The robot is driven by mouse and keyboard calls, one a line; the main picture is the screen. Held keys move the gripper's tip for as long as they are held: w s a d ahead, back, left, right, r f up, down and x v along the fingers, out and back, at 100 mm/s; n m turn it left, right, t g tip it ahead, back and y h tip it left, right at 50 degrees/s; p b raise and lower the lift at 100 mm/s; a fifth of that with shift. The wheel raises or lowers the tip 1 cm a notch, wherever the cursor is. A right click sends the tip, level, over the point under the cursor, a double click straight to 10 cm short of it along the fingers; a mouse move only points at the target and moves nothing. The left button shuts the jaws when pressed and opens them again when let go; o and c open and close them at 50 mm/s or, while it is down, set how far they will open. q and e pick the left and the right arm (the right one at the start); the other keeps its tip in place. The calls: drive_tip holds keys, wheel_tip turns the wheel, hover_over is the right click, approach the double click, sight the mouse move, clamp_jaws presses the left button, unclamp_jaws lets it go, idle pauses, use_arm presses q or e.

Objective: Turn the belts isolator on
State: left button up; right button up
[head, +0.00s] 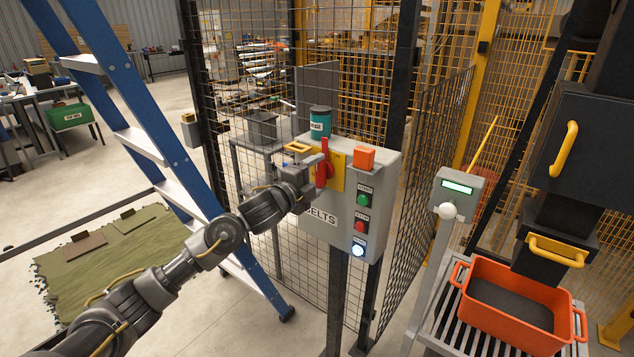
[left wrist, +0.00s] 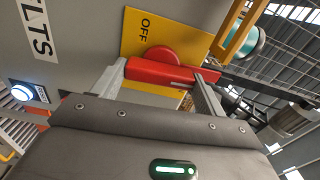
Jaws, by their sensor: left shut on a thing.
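The belts isolator is a red handle (head: 323,168) on a yellow plate (head: 336,176), on the front of a grey control box (head: 310,235) lettered BELTS. The handle stands about upright in the head view. My left gripper (head: 312,176) reaches it from the left and is shut on it. In the left wrist view the red handle (left wrist: 170,72) lies between my two fingers, with a round red hub behind it. The word OFF shows on the yellow plate (left wrist: 185,35) beside the hub. My right gripper is not in view.
Green, red and lit blue-white buttons (head: 357,250) run down the box's right side. A teal tin (head: 320,122) and an orange block (head: 364,157) sit on top. Mesh fencing stands behind. A blue ladder (head: 160,150) is at left, an orange crate (head: 518,325) at lower right.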

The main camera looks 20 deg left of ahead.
use_arm(q)
drive_tip(key=shift+m, duration=0.4)
drive_tip(key=o, duration=1)
drive_tip(key=shift+s+a+f+b, duration=0.1)
drive_tip(key=shift+s+a+b, duration=0.05)
drive_tip(key=shift+s+b, duration=0.15)
drive_tip(key=b+v, duration=0.2)
drive_tip(key=v, duration=0.8)
drive_tip(key=shift+s, duration=0.1)
